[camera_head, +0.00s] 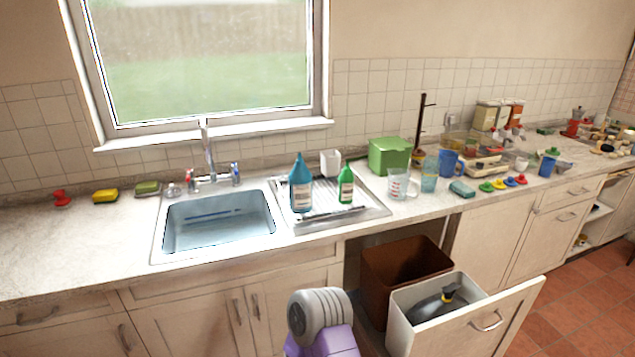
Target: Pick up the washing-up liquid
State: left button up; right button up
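Two bottles stand upright on the ridged steel draining board (372,207) to the right of the sink. One is a small green bottle (346,186) with a green cap and a pale label. The other is a taller blue bottle (301,188) with a label, just to its left. Either could be the washing-up liquid; the labels are too small to read. Neither of my grippers is in view.
The sink (218,222) holds water and a long blue thing. A white cup (330,163) and a green box (390,155) stand behind the bottles. A pull-out bin drawer (470,325) is open below the counter. The counter at the left (80,245) is mostly clear.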

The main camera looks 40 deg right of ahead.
aim_at(347, 184)
jog(key=z, duration=0.45)
jog(key=i, duration=0.7)
jog(key=z, duration=0.7)
